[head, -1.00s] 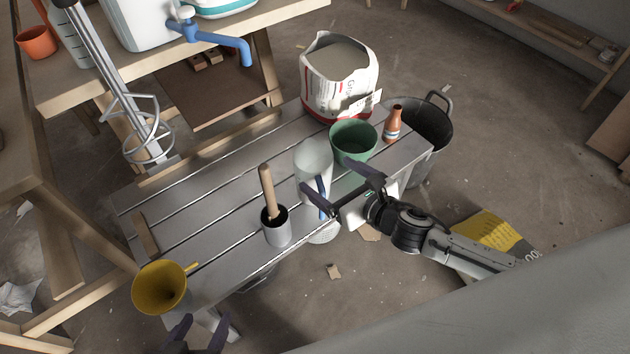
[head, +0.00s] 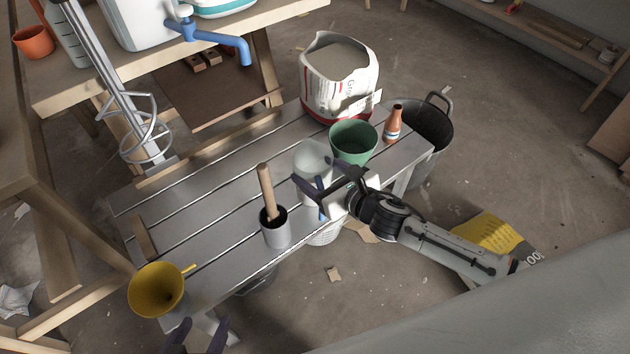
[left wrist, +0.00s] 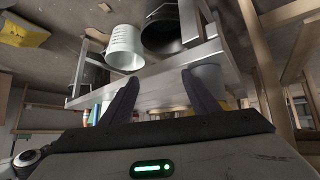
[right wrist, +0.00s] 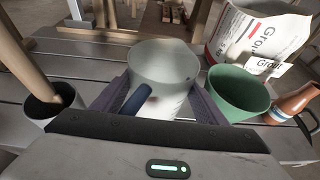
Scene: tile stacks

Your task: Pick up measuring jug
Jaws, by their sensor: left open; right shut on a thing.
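The measuring jug (head: 312,156) is a translucent pale vessel with a blue handle, standing upright over the front part of the slatted grey bench (head: 190,215). My right gripper (head: 322,180) reaches it from the front right and is shut on it. In the right wrist view the jug (right wrist: 163,66) sits between the two fingers (right wrist: 160,100), with its blue handle toward me. I cannot tell whether its base touches the slats. My left gripper (head: 197,335) is open and empty at the bottom edge, below the bench; its fingers also show in the left wrist view (left wrist: 158,90).
A green pot (head: 353,142) stands close right of the jug, with a brown bottle (head: 393,124) and a large white bag (head: 338,85) behind. A grey cup holding a wooden-handled tool (head: 276,232) stands to the left. A yellow funnel (head: 156,290) lies at the near left end.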

